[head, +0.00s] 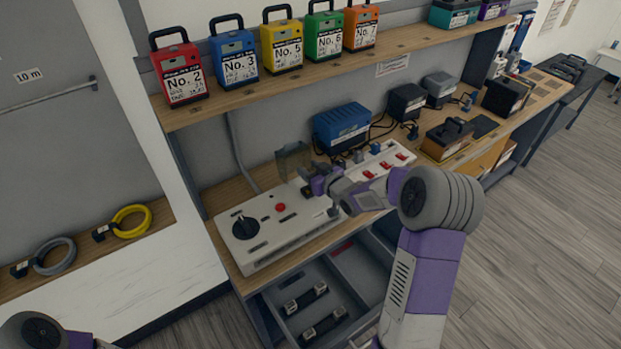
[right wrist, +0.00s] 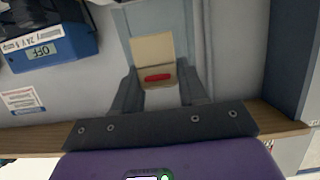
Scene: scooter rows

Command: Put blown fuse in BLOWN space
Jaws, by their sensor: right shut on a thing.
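My right gripper (head: 318,182) is over the back of the white switch panel (head: 262,240), beside a raised clear cover (head: 293,160). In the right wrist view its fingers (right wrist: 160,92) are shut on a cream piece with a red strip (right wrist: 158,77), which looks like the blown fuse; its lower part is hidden. Below the panel a grey drawer (head: 366,279) is open, with two dark fuses with pale ends (head: 305,298) (head: 323,325) in its front left part. A small red label (head: 341,248) shows at its back; its words are unreadable. My left gripper is out of view.
The panel carries a black knob (head: 243,227), a red button (head: 280,208) and red switches. A blue charger (head: 341,127) stands behind it. A shelf (head: 230,97) with colored battery packs hangs above. My right forearm covers part of the drawer's right side.

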